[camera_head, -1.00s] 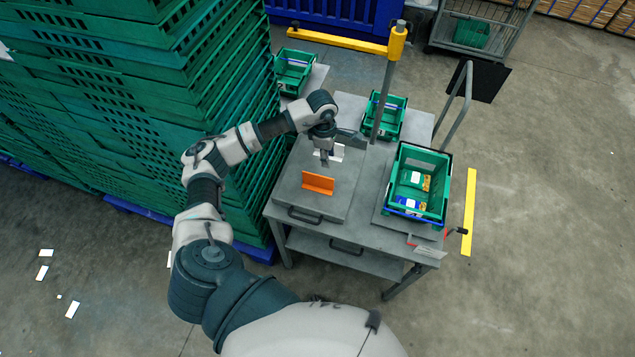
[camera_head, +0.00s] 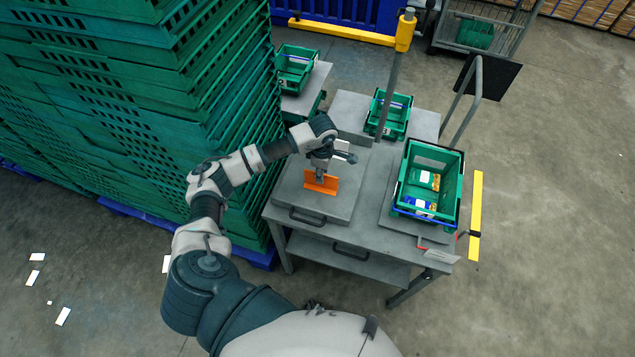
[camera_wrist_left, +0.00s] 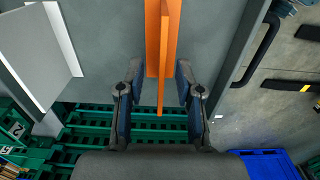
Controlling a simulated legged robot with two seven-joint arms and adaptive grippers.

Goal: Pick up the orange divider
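The orange divider (camera_head: 321,182) stands on the grey work surface of the table (camera_head: 338,206), with an upright plate and a flat base. My left gripper (camera_head: 320,178) is right above and at the divider in the head view, partly covering its upright plate. In the left wrist view the orange divider (camera_wrist_left: 163,50) reaches down between the two spread fingers of the left gripper (camera_wrist_left: 158,90). Gaps show on both sides of the plate, so the fingers are open around it. My right gripper is not in view.
A green crate (camera_head: 456,190) with packages stands on the table's right side. A smaller green crate (camera_head: 394,102) stands behind, near a pole (camera_head: 388,90). A tall stack of green crates (camera_head: 130,100) borders the left. A white-edged grey plate (camera_wrist_left: 35,50) lies beside the divider.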

